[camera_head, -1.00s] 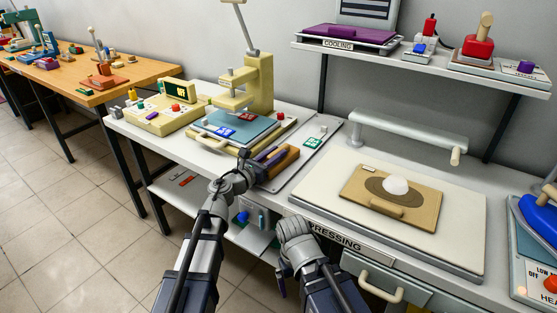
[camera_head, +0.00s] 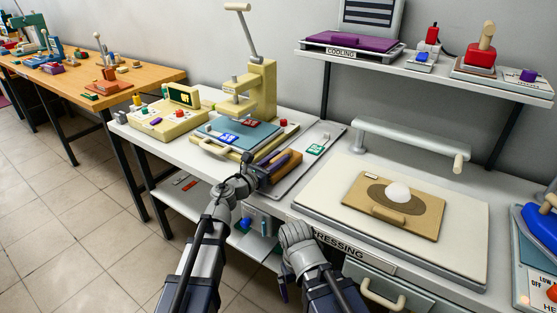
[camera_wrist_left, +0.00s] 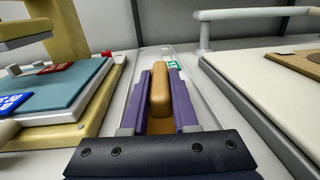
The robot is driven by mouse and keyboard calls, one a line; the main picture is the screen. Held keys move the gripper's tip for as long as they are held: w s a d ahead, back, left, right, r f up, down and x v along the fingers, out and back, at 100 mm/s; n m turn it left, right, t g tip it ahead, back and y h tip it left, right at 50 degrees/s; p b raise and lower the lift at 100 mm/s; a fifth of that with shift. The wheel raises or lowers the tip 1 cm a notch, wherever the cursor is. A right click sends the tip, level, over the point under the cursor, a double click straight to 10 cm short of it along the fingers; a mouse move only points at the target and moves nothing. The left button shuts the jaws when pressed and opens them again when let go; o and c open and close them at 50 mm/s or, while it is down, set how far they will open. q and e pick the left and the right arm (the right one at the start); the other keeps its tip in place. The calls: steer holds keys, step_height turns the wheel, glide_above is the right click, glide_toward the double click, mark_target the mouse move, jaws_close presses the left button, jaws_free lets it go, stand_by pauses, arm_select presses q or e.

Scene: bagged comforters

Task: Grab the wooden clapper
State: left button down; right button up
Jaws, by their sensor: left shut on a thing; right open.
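The wooden clapper (camera_head: 286,167) is a brown block with a rounded handle on the narrow grey strip between the yellow press and the pressing board. I cannot tell whether the clapper touches the surface. My right gripper (camera_head: 283,288) hangs low in front of the table, away from the clapper, and its fingers are mostly hidden.
A yellow press (camera_head: 258,95) with a blue pad (camera_head: 238,137) stands close on the left. A small green card (camera_head: 316,150) lies just beyond the clapper.

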mark_target(278, 157)
arm_select(q)
step_height(278, 157, up, 9)
steer(key=p, duration=0.8)
steer(key=shift+r+p, duration=0.2)
steer(key=shift+p, duration=0.2)
